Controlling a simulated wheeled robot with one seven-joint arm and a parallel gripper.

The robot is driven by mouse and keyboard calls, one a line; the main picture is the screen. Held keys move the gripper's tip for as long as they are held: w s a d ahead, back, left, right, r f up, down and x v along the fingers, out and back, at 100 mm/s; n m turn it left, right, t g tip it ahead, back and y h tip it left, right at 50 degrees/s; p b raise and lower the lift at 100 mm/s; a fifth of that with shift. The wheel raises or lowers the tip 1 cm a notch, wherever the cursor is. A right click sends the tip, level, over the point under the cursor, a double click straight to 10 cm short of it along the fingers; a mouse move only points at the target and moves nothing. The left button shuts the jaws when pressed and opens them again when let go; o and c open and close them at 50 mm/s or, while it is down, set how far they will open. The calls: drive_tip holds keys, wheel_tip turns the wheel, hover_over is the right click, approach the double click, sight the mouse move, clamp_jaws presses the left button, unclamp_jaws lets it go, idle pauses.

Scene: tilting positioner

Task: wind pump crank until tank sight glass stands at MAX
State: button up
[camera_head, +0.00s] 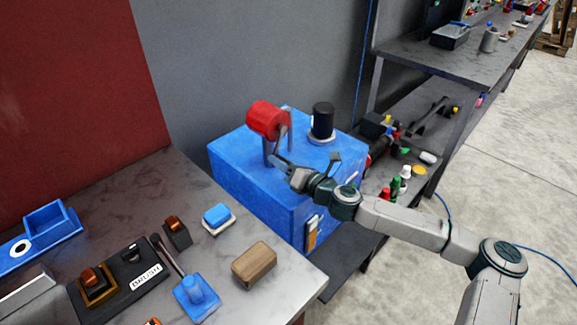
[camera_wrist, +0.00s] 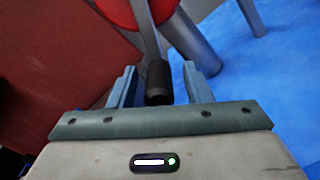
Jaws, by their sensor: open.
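The blue tank (camera_head: 236,168) stands past the grey bench, with a red pump drum (camera_head: 265,119) on posts on its top. The drum also shows at the top of the wrist view (camera_wrist: 140,12). A grey crank arm (camera_wrist: 147,35) runs down from the drum to a black crank handle (camera_wrist: 158,84). My gripper (camera_wrist: 160,78) is open, with its two fingers on either side of the handle and gaps visible. In the head view my gripper (camera_head: 287,165) is just below the drum. The sight glass (camera_head: 311,235), a pale and orange strip, is on the tank's front face; its level is too small to read.
A black cylinder (camera_head: 322,120) stands on the tank top, right of the drum. The grey bench (camera_head: 130,205) at left holds a brush station, a wooden block (camera_head: 254,263) and a blue-based lever (camera_head: 196,297). Shelves with clutter (camera_head: 425,125) stand at right.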

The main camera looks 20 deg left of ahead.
drive_tip(key=b+v, duration=0.1)
drive_tip(key=v, duration=1.2)
drive_tip(key=shift+d+b, duration=0.35)
drive_tip(key=shift+d, duration=0.05)
drive_tip(key=shift+s, duration=0.15)
